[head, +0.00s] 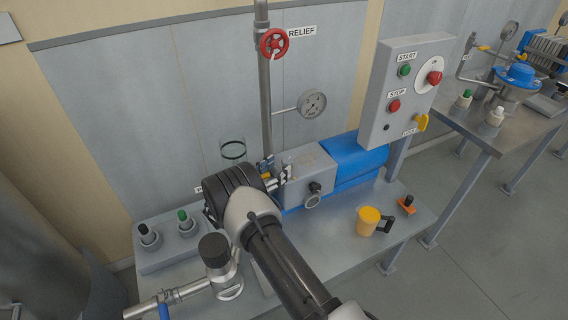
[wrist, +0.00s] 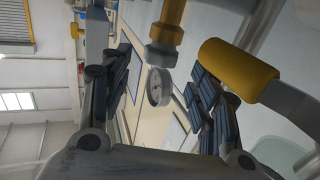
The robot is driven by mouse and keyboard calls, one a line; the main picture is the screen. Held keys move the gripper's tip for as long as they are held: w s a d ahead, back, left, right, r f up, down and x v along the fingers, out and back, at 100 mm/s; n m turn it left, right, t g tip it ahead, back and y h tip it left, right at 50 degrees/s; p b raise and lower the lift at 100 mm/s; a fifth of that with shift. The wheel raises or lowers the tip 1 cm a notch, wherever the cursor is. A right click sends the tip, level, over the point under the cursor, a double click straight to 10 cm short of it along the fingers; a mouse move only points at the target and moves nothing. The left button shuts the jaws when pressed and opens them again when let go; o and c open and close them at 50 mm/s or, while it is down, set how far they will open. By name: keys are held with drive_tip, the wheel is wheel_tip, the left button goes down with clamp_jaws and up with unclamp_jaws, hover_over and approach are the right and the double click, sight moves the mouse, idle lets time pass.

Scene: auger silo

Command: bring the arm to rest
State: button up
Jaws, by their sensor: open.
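My gripper (wrist: 161,68) is open in the wrist view, with its dark ribbed finger pads standing apart. No object is clamped between the pads. A yellow-ended grey fitting (wrist: 166,30) and a round gauge (wrist: 159,87) show through the gap. A thick yellow grip (wrist: 240,68) lies beside or behind the right finger; I cannot tell whether they touch. In the head view my arm reaches up from the bottom over the bench, and its dark wrist end is beside the grey pump housing (head: 304,172). The fingers are mostly hidden there.
A control box (head: 408,90) stands behind. A red relief wheel (head: 273,43) and gauge (head: 312,104) are on the pipework. Open floor (head: 480,250) is at right.

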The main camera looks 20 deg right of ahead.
drive_tip(key=shift+v, duration=0.85)
